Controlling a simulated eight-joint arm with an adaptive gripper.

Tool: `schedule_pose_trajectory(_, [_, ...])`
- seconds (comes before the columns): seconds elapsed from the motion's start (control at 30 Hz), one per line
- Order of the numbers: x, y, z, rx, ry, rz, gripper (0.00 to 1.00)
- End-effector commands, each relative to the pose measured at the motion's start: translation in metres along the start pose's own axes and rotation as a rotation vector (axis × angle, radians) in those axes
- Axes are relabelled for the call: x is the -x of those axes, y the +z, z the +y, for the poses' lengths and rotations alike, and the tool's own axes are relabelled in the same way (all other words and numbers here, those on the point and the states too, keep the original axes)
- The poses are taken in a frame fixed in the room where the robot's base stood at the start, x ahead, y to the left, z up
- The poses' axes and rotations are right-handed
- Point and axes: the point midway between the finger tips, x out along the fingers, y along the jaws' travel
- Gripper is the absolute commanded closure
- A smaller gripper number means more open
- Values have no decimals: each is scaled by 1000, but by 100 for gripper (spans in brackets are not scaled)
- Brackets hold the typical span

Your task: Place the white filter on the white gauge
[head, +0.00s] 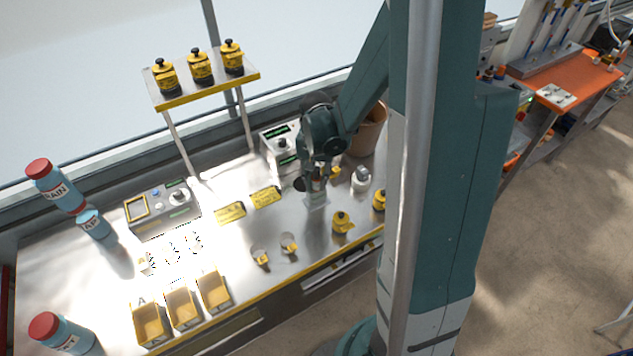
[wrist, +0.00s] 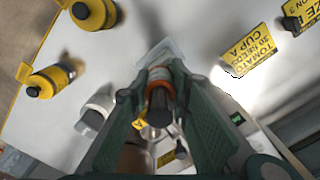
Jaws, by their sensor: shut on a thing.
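My gripper (wrist: 158,85) is shut on a dark, round piece with an orange band (wrist: 160,76). A pale, squarish part (wrist: 158,55) shows just beyond the fingertips. I cannot tell if it is joined to the held piece or stands under it. In the head view, my gripper (head: 316,182) is low over the steel bench, with a whitish block (head: 316,200) directly below. A white, rounded object with a grey top (head: 360,180) stands to its right. It also shows left of the fingers in the wrist view (wrist: 97,110). I cannot tell surely which is the filter and which the gauge.
Yellow jars with black knobs stand at the bench's right (head: 342,222) and on a raised shelf (head: 205,80). Yellow sign plates (head: 265,197) lie left of my gripper. Yellow bins (head: 183,307) line the front edge. A brown pot (head: 368,130) stands behind.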

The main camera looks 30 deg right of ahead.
Motion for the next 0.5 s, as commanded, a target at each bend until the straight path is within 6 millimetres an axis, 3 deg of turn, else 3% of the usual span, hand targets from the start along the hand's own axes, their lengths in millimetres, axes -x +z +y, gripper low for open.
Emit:
schedule_pose_trajectory(0.43, [-4, 0, 0, 0, 0, 0, 91])
schedule_pose_trajectory(0.47, [-4, 0, 0, 0, 0, 0, 79])
schedule_pose_trajectory(0.5, [-4, 0, 0, 0, 0, 0, 73])
